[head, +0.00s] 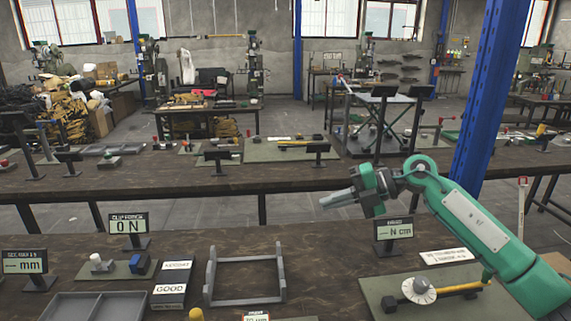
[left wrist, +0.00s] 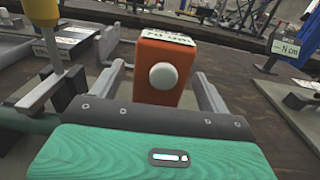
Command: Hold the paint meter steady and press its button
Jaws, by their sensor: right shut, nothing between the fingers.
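The paint meter (left wrist: 165,94) is an orange box with a round white button (left wrist: 163,76) facing the left wrist camera and a display on top, seen at a slant. In the head view only what looks like its small top display (head: 257,317) shows at the bottom edge. My left gripper (left wrist: 160,68) has its two grey fingers apart, one on each side of the meter. A gap shows on the left side; contact on the right cannot be told. My right gripper (head: 324,202) is shut and empty, above the bench at centre right, fingers pointing left, away from the meter.
On the near bench stand a grey frame (head: 210,276), a sorting tray (head: 62,307), a force display (head: 128,224), a mm display (head: 25,262) and an N cm display (head: 393,230). A green mat (head: 375,290) carries a dial tool at right. A yellow-handled tool (left wrist: 41,10) is close to my left gripper.

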